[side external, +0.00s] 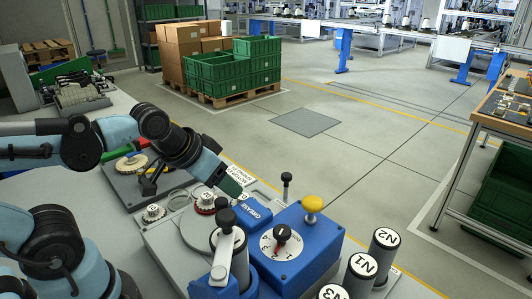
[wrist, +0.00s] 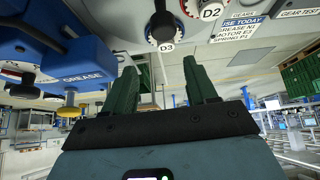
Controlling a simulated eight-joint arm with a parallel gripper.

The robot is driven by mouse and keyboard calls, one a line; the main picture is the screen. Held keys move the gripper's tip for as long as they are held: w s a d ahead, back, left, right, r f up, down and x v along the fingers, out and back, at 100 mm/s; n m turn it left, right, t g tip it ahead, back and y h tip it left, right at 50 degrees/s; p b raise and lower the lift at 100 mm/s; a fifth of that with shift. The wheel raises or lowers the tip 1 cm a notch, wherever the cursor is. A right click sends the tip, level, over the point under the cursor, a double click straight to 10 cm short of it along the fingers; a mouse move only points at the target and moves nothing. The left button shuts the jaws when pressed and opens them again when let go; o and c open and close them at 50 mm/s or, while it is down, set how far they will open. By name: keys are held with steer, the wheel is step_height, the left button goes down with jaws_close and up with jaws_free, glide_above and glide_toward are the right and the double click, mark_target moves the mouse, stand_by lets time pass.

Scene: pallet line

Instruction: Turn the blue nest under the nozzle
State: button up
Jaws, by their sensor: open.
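My gripper (side external: 233,188) hangs above the bench, beside the blue GREASE box. In the wrist view its two dark green fingers (wrist: 162,90) are apart with nothing between them. A grey disc (side external: 196,232) lies left of the GREASE box (side external: 301,245), partly hidden by a grey post with a black-knobbed lever (side external: 226,240). I cannot make out a blue nest or tell which part is the nozzle.
The GREASE box carries a numbered dial (side external: 282,236) and a yellow knob (side external: 313,203). Cylinders N1 (side external: 362,268) and N2 (side external: 385,243) stand at the right. A white notice (wrist: 240,28) lies near knob D2 (wrist: 209,13).

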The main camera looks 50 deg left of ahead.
mark_target(221, 200)
steer(key=shift+w+a+r+n+g, duration=0.1)
steer(key=shift+w+r+n+g, duration=0.05)
steer(key=shift+r+n+g, duration=0.3)
step_height(221, 200, up, 6)
steer(key=n+g, duration=0.6)
steer(key=n, duration=0.2)
steer(key=shift+a+f, duration=0.2)
steer(key=shift+f, duration=2.75)
steer(key=shift+a+f, duration=0.2)
steer(key=shift+f, duration=2.75)
jaws_close()
